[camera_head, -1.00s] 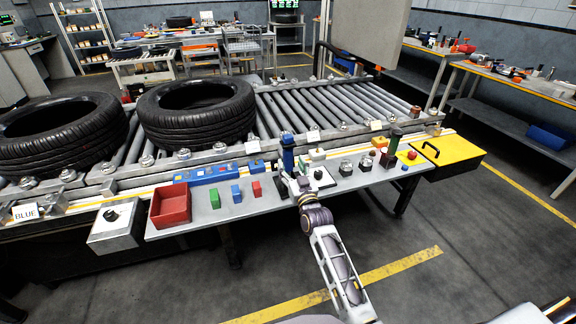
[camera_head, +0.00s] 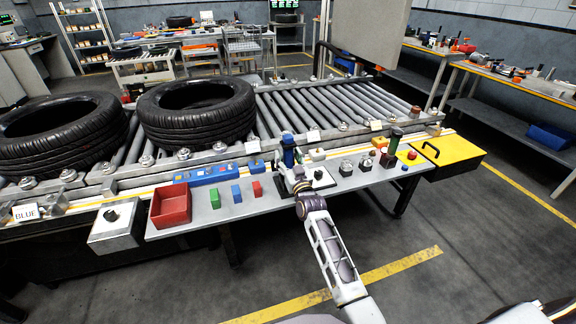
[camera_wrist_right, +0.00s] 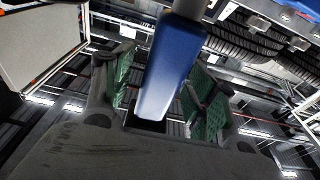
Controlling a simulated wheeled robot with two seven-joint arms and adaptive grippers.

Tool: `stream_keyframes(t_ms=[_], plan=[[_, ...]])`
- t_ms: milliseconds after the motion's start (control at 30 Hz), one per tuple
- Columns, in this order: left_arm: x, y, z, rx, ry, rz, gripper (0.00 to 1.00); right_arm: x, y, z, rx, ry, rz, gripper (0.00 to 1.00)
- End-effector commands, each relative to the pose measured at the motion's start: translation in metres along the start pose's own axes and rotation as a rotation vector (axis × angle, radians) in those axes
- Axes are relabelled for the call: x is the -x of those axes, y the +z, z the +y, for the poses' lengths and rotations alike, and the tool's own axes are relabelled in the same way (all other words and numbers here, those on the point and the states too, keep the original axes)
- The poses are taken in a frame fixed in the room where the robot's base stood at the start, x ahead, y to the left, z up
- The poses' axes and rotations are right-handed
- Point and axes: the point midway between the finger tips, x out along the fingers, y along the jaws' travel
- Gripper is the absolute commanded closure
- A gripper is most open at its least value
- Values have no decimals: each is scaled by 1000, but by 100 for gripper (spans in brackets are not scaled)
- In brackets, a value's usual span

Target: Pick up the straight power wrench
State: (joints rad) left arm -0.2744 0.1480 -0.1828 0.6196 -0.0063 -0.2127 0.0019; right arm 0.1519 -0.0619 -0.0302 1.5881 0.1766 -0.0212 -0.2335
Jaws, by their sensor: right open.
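The straight power wrench (camera_head: 288,152), blue with a dark top, stands upright at the back of the grey work shelf. In the right wrist view its blue body (camera_wrist_right: 168,72) rises between the two green finger pads. My right gripper (camera_head: 290,171) is open around the wrench's lower part, one finger on each side. In the right wrist view a gap shows between the right gripper's (camera_wrist_right: 163,88) pads and the blue body. The wrench's foot is hidden behind the gripper. My left gripper is not in view.
A red bin (camera_head: 171,204) and small green, blue and red blocks lie left on the shelf (camera_head: 205,217). Knobs and a dark green-topped tool (camera_head: 391,148) stand to the right. Behind is the roller conveyor (camera_head: 330,105) with two tyres (camera_head: 197,122).

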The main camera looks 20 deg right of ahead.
Motion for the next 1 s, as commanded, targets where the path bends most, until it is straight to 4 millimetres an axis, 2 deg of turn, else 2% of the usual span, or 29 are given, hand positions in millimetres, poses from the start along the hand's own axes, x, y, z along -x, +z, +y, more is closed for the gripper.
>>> stream_keyframes(t_ms=[133,533,900,967,1000], plan=[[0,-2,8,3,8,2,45,-3,0,0,0,0,0,43],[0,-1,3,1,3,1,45,-2,0,0,0,0,0,43],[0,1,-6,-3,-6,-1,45,-2,0,0,0,0,0,89],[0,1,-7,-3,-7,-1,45,-2,0,0,0,0,0,97],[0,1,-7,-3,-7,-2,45,-3,-4,0,0,1,7,97]])
